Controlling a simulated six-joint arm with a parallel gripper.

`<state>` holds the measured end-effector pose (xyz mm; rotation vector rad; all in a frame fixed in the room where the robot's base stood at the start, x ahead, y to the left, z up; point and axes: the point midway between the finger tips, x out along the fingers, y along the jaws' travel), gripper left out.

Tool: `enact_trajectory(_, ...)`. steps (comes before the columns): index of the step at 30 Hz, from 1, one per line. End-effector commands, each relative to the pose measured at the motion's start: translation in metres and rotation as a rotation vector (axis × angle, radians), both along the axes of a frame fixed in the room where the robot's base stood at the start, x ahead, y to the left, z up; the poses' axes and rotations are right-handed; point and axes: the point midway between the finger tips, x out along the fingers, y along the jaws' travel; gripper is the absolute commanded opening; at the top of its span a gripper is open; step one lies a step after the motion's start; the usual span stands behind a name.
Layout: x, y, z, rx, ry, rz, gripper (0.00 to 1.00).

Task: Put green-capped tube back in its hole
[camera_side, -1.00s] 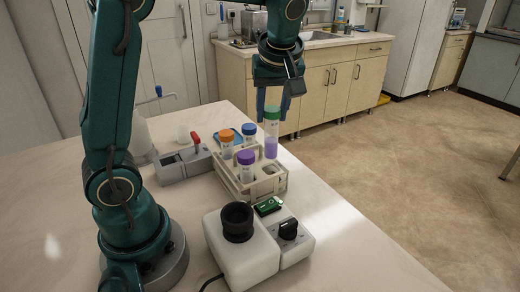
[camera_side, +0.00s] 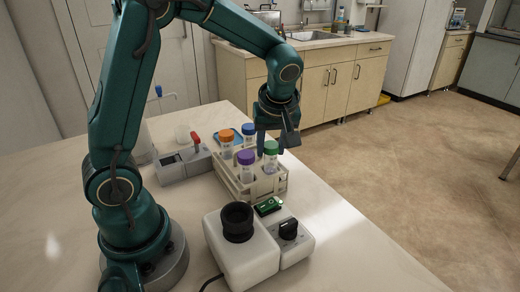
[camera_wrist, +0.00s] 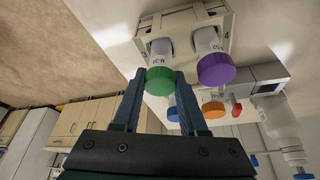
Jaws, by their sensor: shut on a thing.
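The green-capped tube (camera_side: 271,157) stands upright at the right side of the pale tube rack (camera_side: 265,188), its lower part down in the rack. Its cap top is about level with the purple-capped tube (camera_side: 246,162) beside it. My gripper (camera_side: 269,147) reaches down from above and is shut on the green-capped tube near its cap. In the wrist view the green cap (camera_wrist: 160,80) sits between my fingertips. The tube's bottom is hidden, so I cannot tell whether it is fully seated.
An orange-capped tube (camera_side: 227,143) and a blue-capped tube (camera_side: 249,134) also stand in the rack. A white device with a black round top (camera_side: 238,222) is in front. A grey device with a red lever (camera_side: 184,165) is at left.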

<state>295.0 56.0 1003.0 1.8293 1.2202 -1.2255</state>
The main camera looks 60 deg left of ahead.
Motion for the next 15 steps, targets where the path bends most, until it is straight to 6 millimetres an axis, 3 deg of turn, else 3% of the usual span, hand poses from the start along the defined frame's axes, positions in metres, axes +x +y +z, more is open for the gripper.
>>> enact_trajectory(3,0.0000,0.0001,-0.0035,0.001,0.001,-0.001,0.00)
enact_trajectory(4,0.0001,0.0002,-0.0031,0.000,0.000,-0.001,0.53)
enact_trajectory(6,0.0000,0.0001,-0.0029,0.000,0.000,-0.001,0.72)
enact_trajectory(15,0.0001,0.0001,-0.0021,0.000,0.000,0.000,0.72)
